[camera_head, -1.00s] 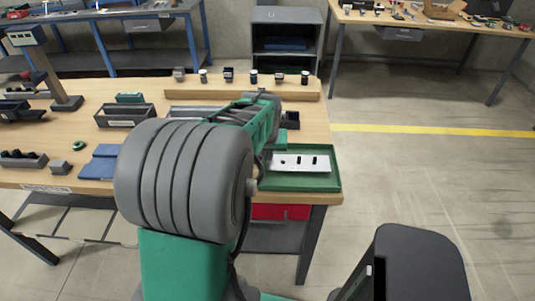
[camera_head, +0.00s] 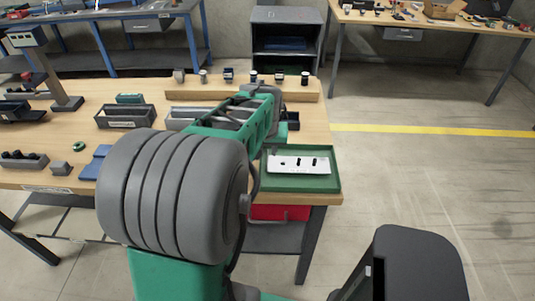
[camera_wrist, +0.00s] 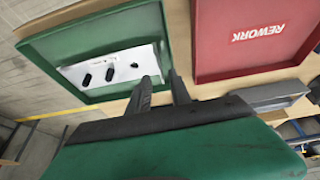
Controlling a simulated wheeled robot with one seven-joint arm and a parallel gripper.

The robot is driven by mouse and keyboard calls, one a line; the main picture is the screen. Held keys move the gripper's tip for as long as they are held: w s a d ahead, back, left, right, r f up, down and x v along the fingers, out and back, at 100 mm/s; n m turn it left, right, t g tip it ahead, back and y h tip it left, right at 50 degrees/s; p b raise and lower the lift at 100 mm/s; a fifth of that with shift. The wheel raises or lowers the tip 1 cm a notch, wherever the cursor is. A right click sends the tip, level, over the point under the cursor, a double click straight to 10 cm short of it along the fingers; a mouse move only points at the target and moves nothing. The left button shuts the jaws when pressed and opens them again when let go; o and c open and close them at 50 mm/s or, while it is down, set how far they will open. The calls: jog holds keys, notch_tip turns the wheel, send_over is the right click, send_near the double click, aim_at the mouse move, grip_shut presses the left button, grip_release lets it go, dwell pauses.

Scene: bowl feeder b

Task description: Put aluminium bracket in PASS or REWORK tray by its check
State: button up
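The aluminium bracket (camera_head: 299,164) is a flat silver plate with dark slots and a hole. It lies inside the green tray (camera_head: 335,183) at the right end of the bench. In the wrist view the bracket (camera_wrist: 110,66) rests in the green tray (camera_wrist: 60,38), and no label shows on that tray. The red tray (camera_wrist: 206,45) marked REWORK is to its right. My gripper (camera_wrist: 161,76) has its two fingers apart with nothing between them. Its fingertips are near the bracket's end; exact contact is unclear. In the head view my arm hides the fingers.
A wooden riser (camera_head: 312,91) with several small parts stands along the bench's back. A dark grey bin (camera_head: 125,117), a blue pad (camera_head: 96,163) and a green ring (camera_head: 79,146) are left of my arm. A grey box (camera_wrist: 268,93) sits beside the red tray.

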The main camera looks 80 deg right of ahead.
jog(key=w+v, duration=0.1)
jog(key=v, duration=0.8)
jog(key=w+a+f+n+t+y, duration=0.1)
jog(key=w+a+n, duration=0.2)
jog(key=w+a, duration=0.55)
jog(key=w+a+f+n+t+y, duration=0.1)
jog(key=w+a+n, duration=0.2)
jog(key=w+a, duration=0.55)
jog(key=w+a+f+n+y, duration=0.1)
jog(key=w+a+n, duration=0.1)
jog(key=a, duration=0.6)
jog(key=w+a+f+n, duration=0.2)
jog(key=a+n, duration=0.2)
jog(key=a, duration=0.5)
jog(key=w+a+f+n+y, duration=0.1)
jog(key=w+a+f+n, duration=0.1)
jog(key=a, duration=0.7)
jog(key=shift+w+a+n+t+y+b, duration=0.2)
jog(key=shift+w+n+t+y+b, duration=0.15)
jog(key=shift+n, duration=0.45)
